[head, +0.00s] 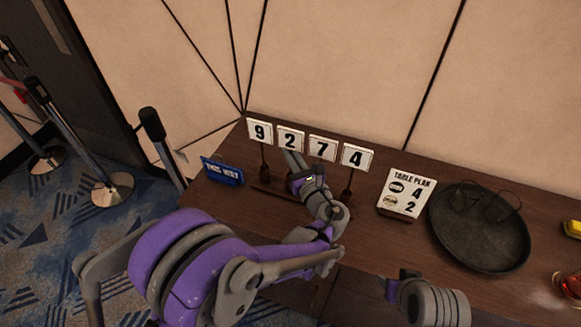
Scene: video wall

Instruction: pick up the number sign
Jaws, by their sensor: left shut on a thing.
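Several white number signs stand in a row at the back of the wooden table: the 9 sign (259,131), the 2 sign (290,139), the 7 sign (322,149) and the 4 sign (356,158). Stems and dark bases show under the 9 and the 4. My left gripper (293,160) is just below the 2 card and shut on that sign, apparently at its stem. The gripper hides the lower parts of the 2 and 7 signs. Part of my right arm (432,303) shows at the bottom right; its jaws cannot be made out.
A blue sign (222,172) stands at the table's left end. A table plan card (405,194) and a dark round tray (480,250) with thin-rimmed items stand to the right. A yellow object (573,229) and a red glass (570,285) are at the right edge. Barrier posts (160,145) stand left.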

